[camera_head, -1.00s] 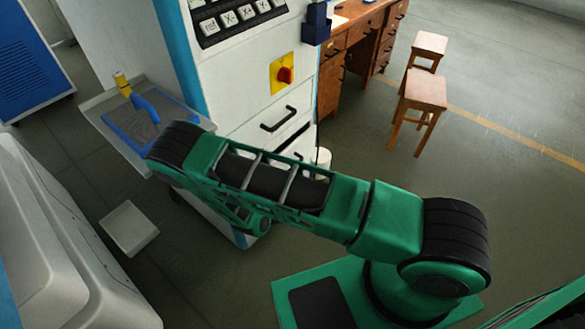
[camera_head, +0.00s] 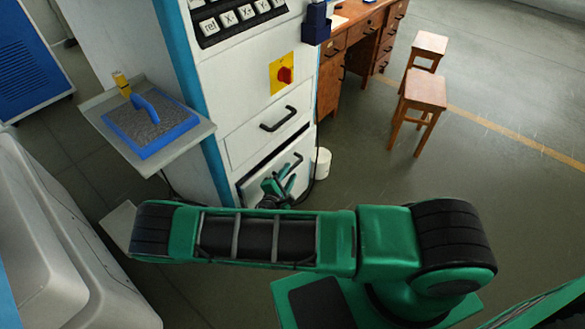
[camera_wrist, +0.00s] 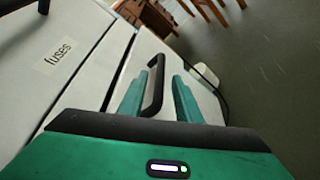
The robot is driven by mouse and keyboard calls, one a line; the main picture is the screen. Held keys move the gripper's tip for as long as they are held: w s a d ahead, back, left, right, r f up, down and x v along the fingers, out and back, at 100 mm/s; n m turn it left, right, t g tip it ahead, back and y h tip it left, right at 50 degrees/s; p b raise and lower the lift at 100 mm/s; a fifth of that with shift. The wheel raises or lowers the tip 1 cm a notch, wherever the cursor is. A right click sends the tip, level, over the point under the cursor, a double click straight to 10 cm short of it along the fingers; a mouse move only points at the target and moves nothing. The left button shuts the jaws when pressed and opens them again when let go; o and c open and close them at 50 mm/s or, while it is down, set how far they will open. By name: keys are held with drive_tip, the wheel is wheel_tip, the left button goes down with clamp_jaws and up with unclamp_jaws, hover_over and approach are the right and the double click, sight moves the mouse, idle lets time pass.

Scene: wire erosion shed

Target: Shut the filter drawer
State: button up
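The drawer under the one labelled "fuses" has a light front (camera_wrist: 183,62) and a black bar handle (camera_wrist: 156,88). I take it to be the filter drawer, but no label on it is readable. In the head view its front (camera_head: 250,187) sits low on the white cabinet, with a dark gap above it, so it seems to stand out a little. My gripper (camera_wrist: 159,77) is open, with one green finger on each side of the handle. I cannot tell whether they touch it. In the head view my gripper (camera_head: 278,186) is at the drawer front, partly hidden by my arm.
The fuses drawer (camera_wrist: 85,45) above looks shut. A grey side shelf (camera_head: 203,131) with a blue-edged tray juts from the cabinet's left. A white bin (camera_head: 322,163) stands at its right. Wooden stools (camera_head: 424,90) stand farther right, with open floor around them.

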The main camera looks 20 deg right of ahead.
drive_tip(key=shift+x, duration=2.45)
clamp_jaws()
